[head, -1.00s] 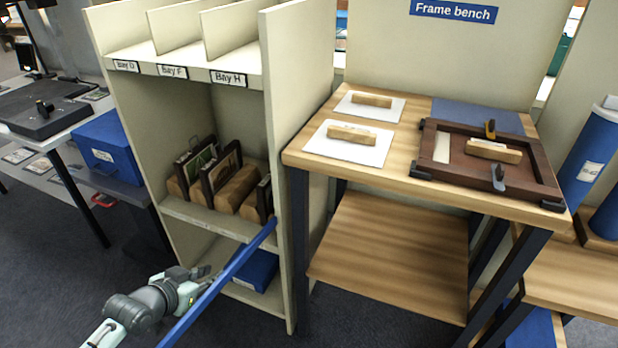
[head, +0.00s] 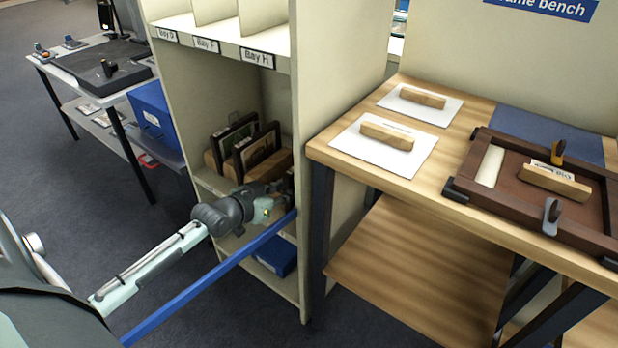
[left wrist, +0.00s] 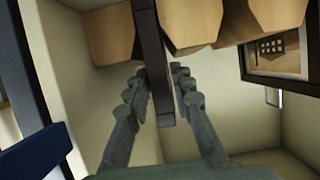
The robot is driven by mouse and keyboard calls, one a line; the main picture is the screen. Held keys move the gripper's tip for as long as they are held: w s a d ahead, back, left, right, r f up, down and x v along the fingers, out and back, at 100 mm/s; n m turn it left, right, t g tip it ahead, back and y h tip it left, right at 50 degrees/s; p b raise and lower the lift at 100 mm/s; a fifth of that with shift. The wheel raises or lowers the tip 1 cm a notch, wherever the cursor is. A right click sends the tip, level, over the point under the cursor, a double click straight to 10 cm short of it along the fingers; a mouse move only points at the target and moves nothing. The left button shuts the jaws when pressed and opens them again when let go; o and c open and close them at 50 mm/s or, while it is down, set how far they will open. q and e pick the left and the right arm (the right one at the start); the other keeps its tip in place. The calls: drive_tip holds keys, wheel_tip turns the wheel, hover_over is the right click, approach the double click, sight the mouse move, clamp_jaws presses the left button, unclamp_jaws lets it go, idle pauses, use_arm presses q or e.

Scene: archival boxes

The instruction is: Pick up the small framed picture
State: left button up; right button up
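The small framed picture's dark edge (left wrist: 153,50) stands upright in the middle of the left wrist view. My left gripper (left wrist: 161,72) has one finger on each side of this edge, close against it near the tips. It looks shut on the frame. In the head view my left gripper (head: 283,190) reaches into the shelf bay under Bay H and hides most of this picture. Two other dark-framed pictures, one (head: 234,137) behind another (head: 257,150), stand left of it in wooden blocks. My right gripper is not in view.
The shelf's upright side panel (head: 312,230) is close right of my gripper. A blue bar (head: 205,282) runs diagonally in front of the shelf, below my arm. Blue boxes sit below (head: 275,255) and left (head: 152,110). The frame bench (head: 345,155) stands right.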

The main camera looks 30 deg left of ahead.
use_arm(q)
drive_tip(key=x, duration=0.2)
drive_tip(key=shift+w+d, duration=0.1)
drive_tip(key=shift+w, duration=0.15)
drive_tip(key=shift+w+f, duration=0.15)
drive_tip(key=shift+w, duration=0.05)
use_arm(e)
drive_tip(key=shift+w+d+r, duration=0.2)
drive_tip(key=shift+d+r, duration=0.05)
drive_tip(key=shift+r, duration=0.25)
use_arm(q)
drive_tip(key=shift+c, duration=0.6)
clamp_jaws()
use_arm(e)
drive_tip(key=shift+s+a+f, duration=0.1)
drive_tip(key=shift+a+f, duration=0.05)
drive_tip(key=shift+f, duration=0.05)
use_arm(q)
drive_tip(key=shift+r, duration=0.2)
